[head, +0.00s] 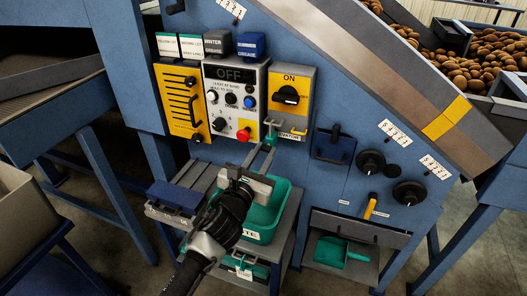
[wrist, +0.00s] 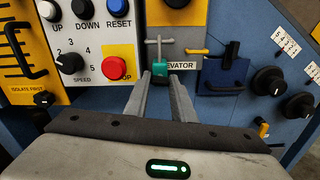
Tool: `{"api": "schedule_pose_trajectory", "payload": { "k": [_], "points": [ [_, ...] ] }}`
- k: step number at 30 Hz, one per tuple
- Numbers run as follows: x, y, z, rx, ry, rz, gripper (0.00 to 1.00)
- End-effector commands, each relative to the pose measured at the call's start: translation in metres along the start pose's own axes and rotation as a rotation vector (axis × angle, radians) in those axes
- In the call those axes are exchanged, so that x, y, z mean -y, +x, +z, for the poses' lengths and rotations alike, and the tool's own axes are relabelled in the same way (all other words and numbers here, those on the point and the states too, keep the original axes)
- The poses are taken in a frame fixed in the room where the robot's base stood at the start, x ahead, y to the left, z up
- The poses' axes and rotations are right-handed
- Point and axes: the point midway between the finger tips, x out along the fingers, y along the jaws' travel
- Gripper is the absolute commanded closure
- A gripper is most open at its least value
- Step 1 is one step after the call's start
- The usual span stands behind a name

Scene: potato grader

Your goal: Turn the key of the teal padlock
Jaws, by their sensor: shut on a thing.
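The teal padlock (head: 271,136) hangs on the grey hasp under the yellow ON switch box, beside the label ending in "EVATOR". In the wrist view the teal padlock (wrist: 160,70) shows just beyond and between my fingertips. My gripper (wrist: 161,82) reaches up to it from the front, fingers along both sides, shut on the small key at the padlock. The key itself is mostly hidden between the fingers. In the head view my gripper (head: 268,150) is above the teal bin, tips at the padlock.
The control panel (head: 233,100) with the red button (head: 243,134) is close on the left. A blue latch box (head: 333,146) and black knobs are to the right. A teal bin (head: 268,215) stands below my gripper.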

Motion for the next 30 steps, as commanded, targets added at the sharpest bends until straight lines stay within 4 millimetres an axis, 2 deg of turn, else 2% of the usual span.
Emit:
{"api": "schedule_pose_trajectory", "payload": {
  "k": [30],
  "points": [
    [0.0005,0.0001,-0.0012,0.0,0.953,-0.001,1.0]
  ]
}}
